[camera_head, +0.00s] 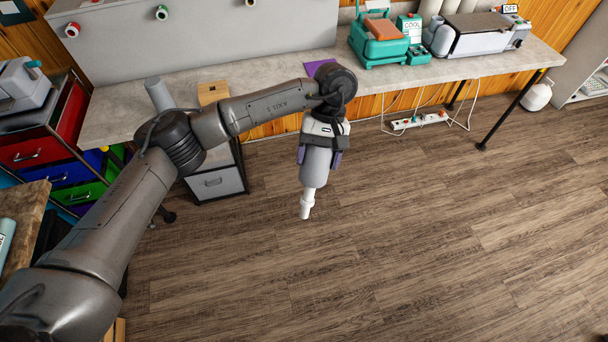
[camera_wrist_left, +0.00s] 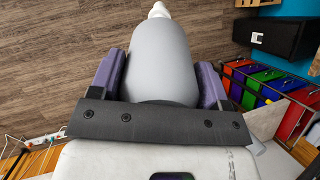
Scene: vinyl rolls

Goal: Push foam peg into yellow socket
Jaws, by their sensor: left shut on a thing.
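My left gripper (camera_head: 319,157) is shut on a smooth grey rounded body with a narrow stepped white tip, which I take for the foam peg (camera_head: 315,170). It hangs over open floor in front of the table, tip down. In the left wrist view the peg (camera_wrist_left: 160,62) sits between the two purple fingers, its white tip pointing away. A yellowish-tan block (camera_head: 213,92) stands on the table, left of the gripper; I cannot tell whether it is the yellow socket or has a hole. My right gripper is not in view.
A grey cylinder (camera_head: 158,94) stands left of the block, partly behind my arm. A purple sheet (camera_head: 321,68) lies on the table (camera_head: 468,72) behind my wrist. Teal machines (camera_head: 380,45) stand further right. A drawer unit (camera_head: 216,183) is under the table.

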